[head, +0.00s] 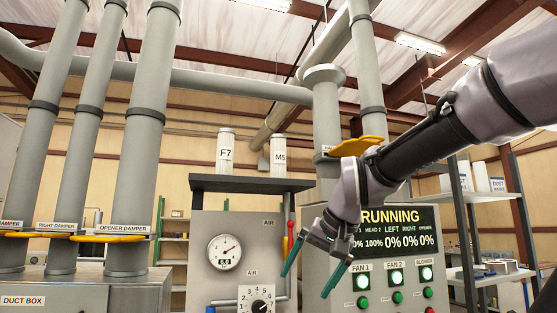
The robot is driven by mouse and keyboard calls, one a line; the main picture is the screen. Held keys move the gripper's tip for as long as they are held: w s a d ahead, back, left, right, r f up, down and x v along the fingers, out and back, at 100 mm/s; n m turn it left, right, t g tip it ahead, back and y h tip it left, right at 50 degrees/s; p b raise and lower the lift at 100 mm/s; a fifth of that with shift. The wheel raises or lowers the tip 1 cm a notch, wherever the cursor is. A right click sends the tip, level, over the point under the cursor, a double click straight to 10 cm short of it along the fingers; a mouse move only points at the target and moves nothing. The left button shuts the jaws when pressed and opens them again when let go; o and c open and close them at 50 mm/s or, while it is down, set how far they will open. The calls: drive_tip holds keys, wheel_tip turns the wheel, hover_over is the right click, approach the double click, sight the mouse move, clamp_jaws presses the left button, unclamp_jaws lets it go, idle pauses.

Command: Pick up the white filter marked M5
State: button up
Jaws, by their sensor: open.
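The white filter marked M5 (278,161) stands upright on the dark top (236,184) of a grey cabinet, near its right end. A similar white filter marked F7 (225,158) stands to its left on the same top. My gripper (310,276) is open and empty, its two green-tipped fingers apart and pointing down. In the picture it is below and to the right of the M5 filter, in front of the cabinet and control panel. How far it is from the filter in depth, I cannot tell.
A control panel reading RUNNING (390,216) with several buttons stands right of the cabinet. A gauge (224,251), a dial (256,303) and a red-handled lever (290,228) are on the cabinet front. Thick ducts with yellow damper handles (110,238) rise at left. Shelving (478,238) stands at right.

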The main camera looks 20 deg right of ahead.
drive_tip(key=w+r+m+t+y, duration=0.2)
drive_tip(key=w+r+m, duration=0.4)
drive_tip(key=w+r, duration=0.3)
drive_tip(key=m+t, duration=0.8)
drive_tip(key=m, duration=1.3)
approach(284, 148)
drive_tip(key=x, duration=0.5)
drive_tip(key=shift+w+f, duration=0.15)
drive_tip(key=shift+f, duration=0.05)
drive_tip(key=shift+m, duration=0.3)
drive_tip(key=x, duration=0.4)
drive_tip(key=shift+w+a+r, duration=0.1)
drive_tip(key=shift+w+r, duration=0.05)
drive_tip(key=shift+w, duration=0.25)
drive_tip(key=shift+a+x, duration=0.15)
drive_tip(key=shift+x, duration=1.35)
drive_tip(key=shift+a+x, duration=0.2)
drive_tip(key=shift+x, duration=1.3)
drive_tip(key=shift+s, duration=0.1)
clamp_jaws()
